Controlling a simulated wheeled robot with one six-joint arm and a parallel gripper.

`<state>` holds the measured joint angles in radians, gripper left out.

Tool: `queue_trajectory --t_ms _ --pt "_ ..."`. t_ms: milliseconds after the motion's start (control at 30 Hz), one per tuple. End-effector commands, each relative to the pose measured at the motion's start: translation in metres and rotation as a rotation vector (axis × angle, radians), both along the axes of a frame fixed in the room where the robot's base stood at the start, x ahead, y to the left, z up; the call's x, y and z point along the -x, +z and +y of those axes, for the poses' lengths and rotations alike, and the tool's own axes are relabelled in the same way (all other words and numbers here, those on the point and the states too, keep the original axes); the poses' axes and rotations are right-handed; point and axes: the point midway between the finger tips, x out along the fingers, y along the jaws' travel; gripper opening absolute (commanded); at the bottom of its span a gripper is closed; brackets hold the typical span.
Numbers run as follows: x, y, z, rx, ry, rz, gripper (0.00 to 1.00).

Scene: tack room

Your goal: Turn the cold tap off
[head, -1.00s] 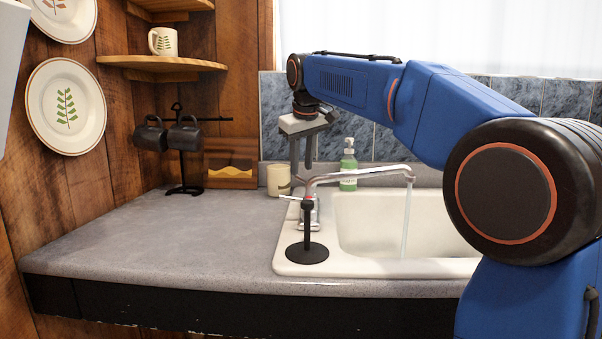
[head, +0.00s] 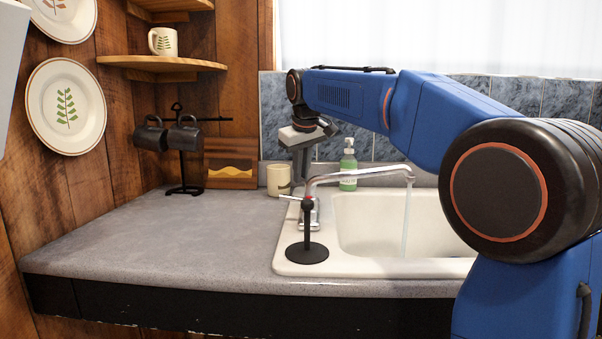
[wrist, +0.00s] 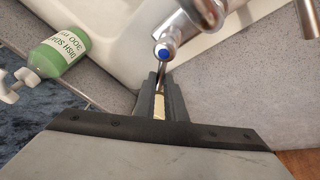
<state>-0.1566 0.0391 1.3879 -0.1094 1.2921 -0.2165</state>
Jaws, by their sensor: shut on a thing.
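The chrome tap (head: 345,174) stands at the sink's back left, and a thin stream of water (head: 406,220) falls from its spout. In the wrist view, the cold tap handle (wrist: 163,52) carries a blue dot, and its thin lever reaches between my fingers. My gripper (wrist: 160,92) is shut on that lever. In the head view, my gripper (head: 301,168) points down behind the tap; its fingertips and the cold lever are hidden there. A red mark (head: 308,200) shows on the tap's near side.
A black stand (head: 306,252) with a round base is in front of the tap. A green soap bottle (head: 348,172) and a cream mug (head: 278,180) are close to my gripper. The white sink (head: 365,268) lies right.

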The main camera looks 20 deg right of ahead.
Motion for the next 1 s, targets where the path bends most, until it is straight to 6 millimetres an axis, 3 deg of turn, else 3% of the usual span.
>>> queue_trajectory --t_ms 367,1000 --pt "0.003 0.000 0.004 -0.001 0.124 0.000 0.00" --pt "0.019 0.000 0.017 -0.001 0.670 0.001 0.00"
